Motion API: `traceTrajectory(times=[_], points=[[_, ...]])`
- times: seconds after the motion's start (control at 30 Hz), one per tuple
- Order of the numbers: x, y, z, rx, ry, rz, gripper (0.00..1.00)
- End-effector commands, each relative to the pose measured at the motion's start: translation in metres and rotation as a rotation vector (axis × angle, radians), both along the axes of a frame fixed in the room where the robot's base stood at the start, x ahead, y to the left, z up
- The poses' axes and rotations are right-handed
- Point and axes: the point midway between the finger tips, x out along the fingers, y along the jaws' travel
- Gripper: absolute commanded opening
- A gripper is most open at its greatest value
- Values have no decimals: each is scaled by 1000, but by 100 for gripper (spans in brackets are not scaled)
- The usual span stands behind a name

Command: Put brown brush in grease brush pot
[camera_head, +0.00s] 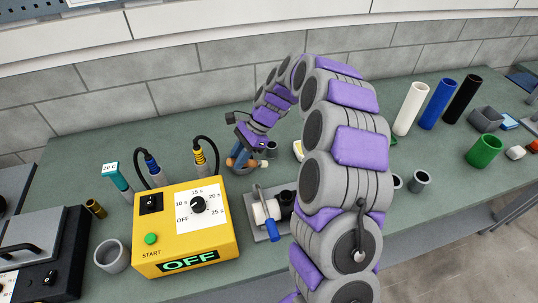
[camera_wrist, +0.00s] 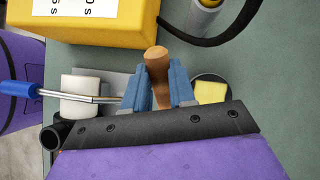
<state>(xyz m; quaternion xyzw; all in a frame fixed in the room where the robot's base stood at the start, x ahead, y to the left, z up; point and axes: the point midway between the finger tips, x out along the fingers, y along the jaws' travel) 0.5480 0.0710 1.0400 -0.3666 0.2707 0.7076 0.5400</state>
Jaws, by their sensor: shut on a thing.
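The brown brush (camera_wrist: 157,58) is between the two blue fingers of my gripper (camera_wrist: 158,88) in the wrist view. Its rounded brown end sticks out past the fingertips, and its lower part is hidden by the gripper's dark edge. In the head view my gripper (camera_head: 241,157) is behind the yellow box, with a bit of the brown brush (camera_head: 231,162) showing beside the fingers. Several grey cups stand on the bench: a wide one (camera_head: 111,256) at the front left and a small one (camera_head: 419,181) right of my arm. I cannot tell which is the grease brush pot.
The yellow timer box (camera_head: 185,235) stands close in front of my gripper, with cables looping behind it. A tray holds a white roller (camera_head: 266,211) and a blue-handled tool (camera_head: 272,229). A yellow pad (camera_wrist: 210,92) lies close to the fingers. White, blue and black tubes stand at right.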

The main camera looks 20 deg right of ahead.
Motion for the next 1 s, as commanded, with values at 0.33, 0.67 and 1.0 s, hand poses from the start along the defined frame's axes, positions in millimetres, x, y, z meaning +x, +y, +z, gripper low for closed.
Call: traceTrajectory(times=[0.33, 0.67, 1.0], points=[[48, -39, 49, 582, 27, -481, 0], [87, -128, 91, 921, -129, -792, 0], [91, -146, 71, 960, -160, -834, 0]])
